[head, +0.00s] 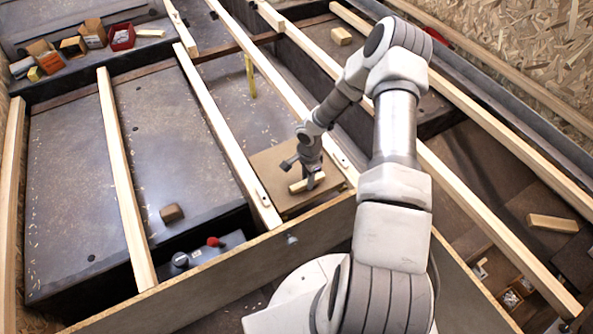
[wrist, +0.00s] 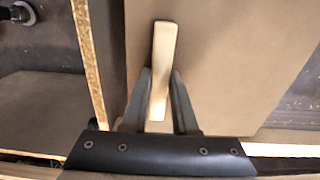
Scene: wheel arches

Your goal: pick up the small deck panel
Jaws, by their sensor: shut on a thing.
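The small deck panel (head: 270,167) is a flat brown board between two pale battens, right of the middle in the head view. It fills much of the wrist view (wrist: 235,60). A short pale wooden strip (wrist: 164,45) stands out on its top like a handle; it also shows in the head view (head: 297,187). My gripper (head: 311,180) points down over the panel. In the wrist view its two fingers (wrist: 161,76) are shut on the strip, one on each side. I cannot tell whether the panel is raised off its supports.
Long pale battens (head: 125,185) cross the dark boxes. A board wall (head: 210,270) runs along the near side. A brown block (head: 171,213) lies on the left deck, with a dark recess holding a red-knobbed item (head: 213,241) below. Small bins (head: 92,33) stand at the back left.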

